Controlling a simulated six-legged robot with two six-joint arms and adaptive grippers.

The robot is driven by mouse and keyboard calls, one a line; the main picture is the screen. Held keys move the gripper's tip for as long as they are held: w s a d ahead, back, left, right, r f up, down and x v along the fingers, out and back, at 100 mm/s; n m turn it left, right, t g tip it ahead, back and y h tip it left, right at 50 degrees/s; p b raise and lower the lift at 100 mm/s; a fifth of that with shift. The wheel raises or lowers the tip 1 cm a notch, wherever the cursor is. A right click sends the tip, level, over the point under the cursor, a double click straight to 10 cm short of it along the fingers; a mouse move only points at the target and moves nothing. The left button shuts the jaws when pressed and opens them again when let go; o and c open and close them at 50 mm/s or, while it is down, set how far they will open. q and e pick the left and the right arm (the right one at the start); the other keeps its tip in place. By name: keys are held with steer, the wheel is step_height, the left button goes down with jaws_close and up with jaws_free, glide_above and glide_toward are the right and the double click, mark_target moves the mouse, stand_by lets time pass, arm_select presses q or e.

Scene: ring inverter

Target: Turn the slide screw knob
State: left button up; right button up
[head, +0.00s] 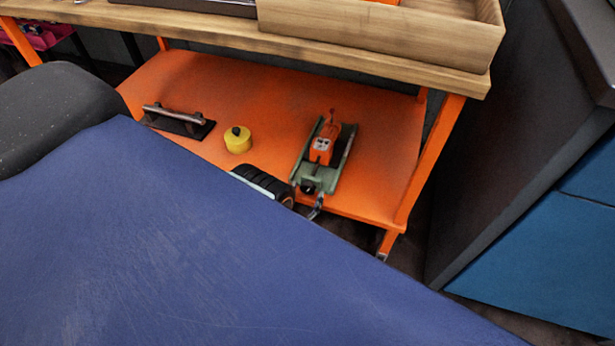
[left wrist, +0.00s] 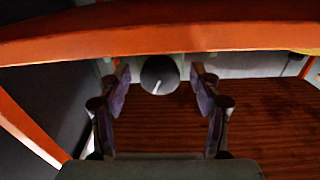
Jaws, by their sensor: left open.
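A green device with an orange block on it (head: 323,155) stands on the orange lower shelf in the head view. A small dark round part (head: 308,187) is at its near end; I cannot tell for sure whether this is the slide screw knob. In the left wrist view my left gripper (left wrist: 160,78) is open, with a finger on each side. A grey round disc with a pale mark (left wrist: 155,68) shows between the fingers, apart from both; its distance is unclear. In the head view a blue surface hides most of the left arm. My right gripper is not in view.
On the orange shelf (head: 385,175) stand a yellow round piece with a black top (head: 238,141) and a black base with a metal handle (head: 180,120). A wooden tabletop (head: 200,30) overhangs the shelf. An orange beam (left wrist: 220,35) crosses the left wrist view.

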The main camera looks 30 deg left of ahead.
arm_select(q)
steer(key=shift+w, duration=0.15)
steer(key=shift+c, duration=0.3)
steer(key=c, duration=1.1)
